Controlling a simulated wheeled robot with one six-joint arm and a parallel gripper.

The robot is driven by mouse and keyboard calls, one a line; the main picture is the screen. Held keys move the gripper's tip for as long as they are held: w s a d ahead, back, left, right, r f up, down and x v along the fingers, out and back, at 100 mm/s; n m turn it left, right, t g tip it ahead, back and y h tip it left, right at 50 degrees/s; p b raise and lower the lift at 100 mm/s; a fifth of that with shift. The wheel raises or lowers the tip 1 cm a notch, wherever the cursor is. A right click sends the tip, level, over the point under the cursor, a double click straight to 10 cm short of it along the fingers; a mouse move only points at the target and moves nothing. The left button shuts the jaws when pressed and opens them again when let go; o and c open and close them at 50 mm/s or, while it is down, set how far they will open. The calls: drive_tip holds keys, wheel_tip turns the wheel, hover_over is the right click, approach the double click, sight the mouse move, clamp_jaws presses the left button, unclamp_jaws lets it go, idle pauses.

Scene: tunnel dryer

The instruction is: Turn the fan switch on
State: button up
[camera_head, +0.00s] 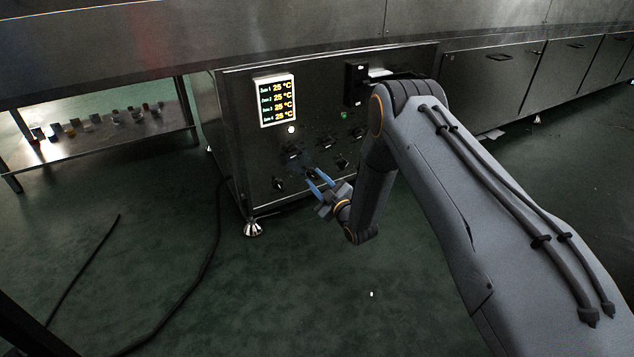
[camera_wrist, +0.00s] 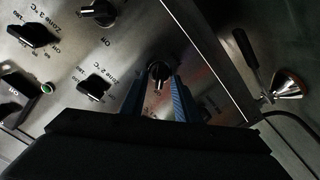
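The control panel (camera_head: 255,165) carries several black knobs below a lit temperature display. My gripper (camera_head: 317,174) is at the lower part of the panel, with its two blue fingers pointing at the panel face. In the wrist view my gripper (camera_wrist: 158,80) is open, with a finger on each side of a small black rotary knob (camera_wrist: 158,70). No fan label is legible, so I cannot confirm this knob is the fan switch. Whether the fingers touch it is unclear. Another knob (camera_wrist: 97,13) has an "Off" mark beside it.
The display (camera_head: 276,100) shows 25 °C for several zones. A zone 2 knob (camera_wrist: 94,87) and another zone knob (camera_wrist: 35,36) are nearby. A green lamp (camera_wrist: 47,88) glows. A metal foot (camera_head: 252,228) and a dark cable (camera_head: 208,255) are on the floor left of my gripper.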

clamp_jaws()
drive_tip(key=m+p, duration=0.2)
drive_tip(key=m, duration=0.1)
drive_tip(key=shift+r, duration=0.15)
drive_tip(key=m+p, duration=0.2)
drive_tip(key=m, duration=0.2)
drive_tip(key=shift+d+m, duration=0.1)
drive_tip(key=shift+m, duration=0.2)
drive_tip(key=m+p, duration=0.1)
drive_tip(key=m, duration=0.3)
drive_tip(key=shift+w+d+p, duration=0.1)
drive_tip(key=shift+p, duration=0.25)
drive_tip(key=shift+m+p, duration=0.35)
drive_tip(key=shift+m, duration=1.75)
drive_tip(key=shift+w+d, duration=0.1)
